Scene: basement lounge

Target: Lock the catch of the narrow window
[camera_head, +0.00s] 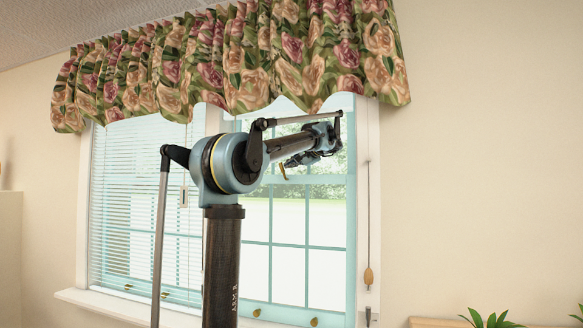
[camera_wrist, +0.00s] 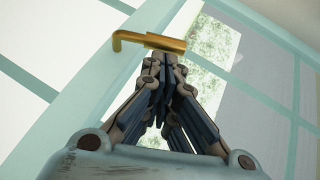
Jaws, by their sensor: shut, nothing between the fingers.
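The brass catch (camera_wrist: 150,41) lies at the top of the wrist view, on or close to a pale teal window frame (camera_wrist: 95,85). Its bent arm points left and its thicker part is at the right. My gripper (camera_wrist: 163,62) is shut and empty, with its fingertips just below the thicker part; I cannot tell whether they touch it. In the head view my gripper (camera_head: 290,161) is in front of the upper part of the right window (camera_head: 289,243), beside a small brass piece (camera_head: 283,172). My arm hides part of the window.
A floral valance (camera_head: 240,60) hangs above my arm. The left window (camera_head: 140,215) has a blind. Small brass fittings line the lower frames. Open wall lies to the right.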

